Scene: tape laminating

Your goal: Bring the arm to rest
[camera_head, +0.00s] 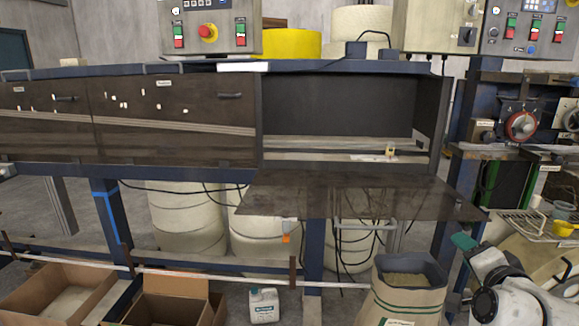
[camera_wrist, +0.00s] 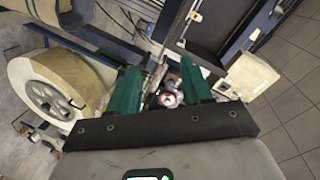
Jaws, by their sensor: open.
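My white arm reaches into the lower right of the head view, with a green piece of my gripper (camera_head: 464,242) showing beside the sack. In the wrist view, the two green fingers of my gripper (camera_wrist: 162,80) stand wide apart with nothing held between them. A red and white round part shows behind the gap, apart from the fingers.
A machine with an open lower flap (camera_head: 350,196) stands ahead. An open sack (camera_head: 402,299) and a yellow scoop (camera_head: 565,228) are close to my arm. A large spool (camera_wrist: 50,98) lies left in the wrist view. Tiled floor (camera_wrist: 297,110) is clear at right.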

